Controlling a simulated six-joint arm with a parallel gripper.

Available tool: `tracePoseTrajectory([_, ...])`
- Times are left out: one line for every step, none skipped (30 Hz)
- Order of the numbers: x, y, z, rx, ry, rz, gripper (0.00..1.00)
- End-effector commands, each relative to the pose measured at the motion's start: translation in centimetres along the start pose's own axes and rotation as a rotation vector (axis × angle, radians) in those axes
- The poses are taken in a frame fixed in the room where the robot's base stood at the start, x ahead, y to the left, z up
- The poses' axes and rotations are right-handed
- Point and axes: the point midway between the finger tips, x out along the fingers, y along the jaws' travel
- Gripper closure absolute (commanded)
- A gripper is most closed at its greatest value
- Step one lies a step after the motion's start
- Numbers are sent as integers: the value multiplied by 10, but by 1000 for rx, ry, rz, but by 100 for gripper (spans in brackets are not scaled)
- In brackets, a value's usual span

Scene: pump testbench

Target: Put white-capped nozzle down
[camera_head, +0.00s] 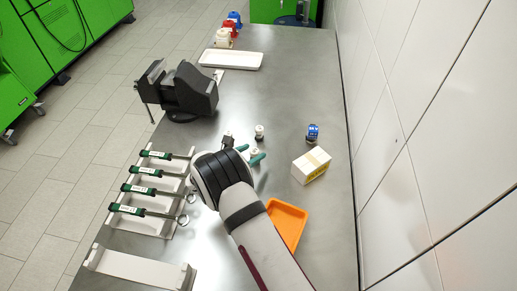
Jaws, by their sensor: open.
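My gripper (250,153) is open, with two teal fingertips above the middle of the metal bench. A small pale piece (254,151), which looks like a white-capped nozzle, shows between or just beyond the fingertips, partly hidden by them. It seems to stand on the bench, but I cannot tell whether a finger touches it. A second small nozzle-like piece (259,131), with a white top and a dark band, stands upright just behind it, apart from the gripper.
A blue part (313,132) and a white box (311,166) stand to the right. An orange tray (288,224) lies near my arm. A dark vise (188,92) and a white tray (231,60) are farther back. Green-handled wrenches (145,190) lie in holders at left.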

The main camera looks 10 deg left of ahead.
Motion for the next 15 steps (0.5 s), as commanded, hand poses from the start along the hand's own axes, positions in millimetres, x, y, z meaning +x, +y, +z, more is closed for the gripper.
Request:
tracePoseTrajectory([-15, 1, 0, -2, 0, 5, 34])
tracePoseTrajectory([-23, 1, 0, -1, -1, 4, 34])
tracePoseTrajectory([-34, 1, 0, -1, 0, 4, 34])
tracePoseTrajectory([-41, 1, 0, -1, 0, 4, 34])
tracePoseTrajectory([-47, 1, 0, -1, -1, 3, 34])
tracePoseTrajectory([-54, 1, 0, 0, 0, 2, 34])
tracePoseTrajectory([-59, 1, 0, 0, 0, 2, 34])
tracePoseTrajectory([-63, 0, 0, -1, 0, 2, 34])
tracePoseTrajectory([-67, 0, 0, 0, 0, 1, 34])
tracePoseTrajectory([-69, 0, 0, 0, -1, 0, 34])
tracePoseTrajectory([-70, 0, 0, 0, -1, 0, 34])
tracePoseTrajectory([-72, 0, 0, 0, -1, 0, 34])
tracePoseTrajectory([-72, 0, 0, 0, 0, 0, 34])
tracePoseTrajectory([-72, -1, 1, 4, 0, -3, 34])
tracePoseTrajectory([-71, -6, 6, 26, 4, -18, 34])
